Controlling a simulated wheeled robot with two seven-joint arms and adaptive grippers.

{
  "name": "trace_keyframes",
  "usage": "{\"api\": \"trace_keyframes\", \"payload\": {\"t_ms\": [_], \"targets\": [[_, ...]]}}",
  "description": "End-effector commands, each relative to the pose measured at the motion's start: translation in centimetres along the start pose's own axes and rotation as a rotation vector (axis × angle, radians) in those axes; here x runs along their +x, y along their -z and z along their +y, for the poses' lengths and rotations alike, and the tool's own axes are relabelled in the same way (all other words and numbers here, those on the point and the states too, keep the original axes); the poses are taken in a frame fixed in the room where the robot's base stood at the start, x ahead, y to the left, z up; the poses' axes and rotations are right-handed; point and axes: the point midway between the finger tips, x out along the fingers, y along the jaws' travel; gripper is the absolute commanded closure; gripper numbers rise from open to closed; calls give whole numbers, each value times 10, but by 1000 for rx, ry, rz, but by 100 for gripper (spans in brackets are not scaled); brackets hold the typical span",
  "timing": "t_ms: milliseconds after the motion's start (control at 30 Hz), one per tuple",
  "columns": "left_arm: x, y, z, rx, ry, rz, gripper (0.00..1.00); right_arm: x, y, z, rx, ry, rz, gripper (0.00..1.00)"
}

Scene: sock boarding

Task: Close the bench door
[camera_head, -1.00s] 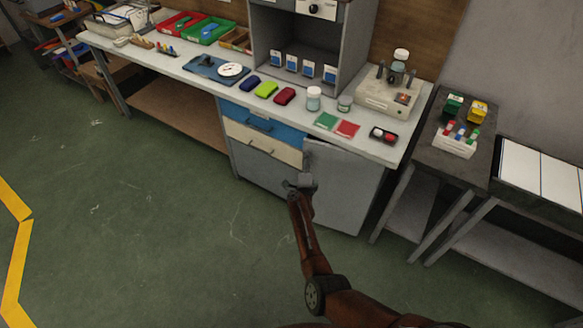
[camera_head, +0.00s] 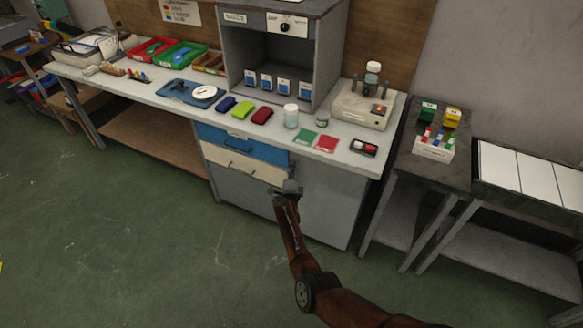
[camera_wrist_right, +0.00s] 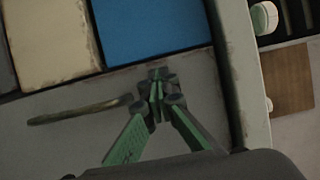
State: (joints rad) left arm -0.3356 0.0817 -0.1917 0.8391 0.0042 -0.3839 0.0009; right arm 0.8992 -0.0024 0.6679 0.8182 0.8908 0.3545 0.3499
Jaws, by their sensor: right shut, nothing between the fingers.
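The bench door (camera_head: 328,208) is the grey panel under the right part of the bench, right of the drawers. It looks flush or nearly flush with the cabinet front; a small remaining gap cannot be ruled out. My right gripper (camera_head: 290,188) is at the door's upper left part, its fingers shut and empty. In the right wrist view the gripper (camera_wrist_right: 158,86) is in front of the grey door (camera_wrist_right: 195,82), beside its bar handle (camera_wrist_right: 80,111). Whether the fingertips touch the door is unclear. My left gripper is not in view.
A blue drawer (camera_head: 240,144) and a cream drawer (camera_head: 240,165) sit left of the door. The bench top (camera_head: 345,163) carries jars, coloured pads and a device. A side table (camera_head: 440,172) stands to the right. The green floor in front is free.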

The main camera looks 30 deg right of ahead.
Motion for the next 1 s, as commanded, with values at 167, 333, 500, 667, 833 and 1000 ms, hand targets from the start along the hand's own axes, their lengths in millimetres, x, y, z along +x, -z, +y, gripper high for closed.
{"api": "trace_keyframes", "payload": {"t_ms": [167, 333, 500, 667, 833, 1000], "targets": [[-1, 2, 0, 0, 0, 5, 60, 5, 5, -13, -1, 18, 9, 100], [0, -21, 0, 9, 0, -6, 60, -10, -6, -14, 0, 16, 4, 100], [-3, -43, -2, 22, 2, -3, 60, -39, -27, -10, 1, 8, -5, 100], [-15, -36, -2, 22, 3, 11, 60, -75, -40, -9, 2, 6, -4, 100], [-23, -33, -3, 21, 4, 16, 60, -104, -49, -6, 1, 5, -1, 100], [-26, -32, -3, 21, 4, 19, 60, -121, -56, -4, 0, 4, -2, 100]]}}
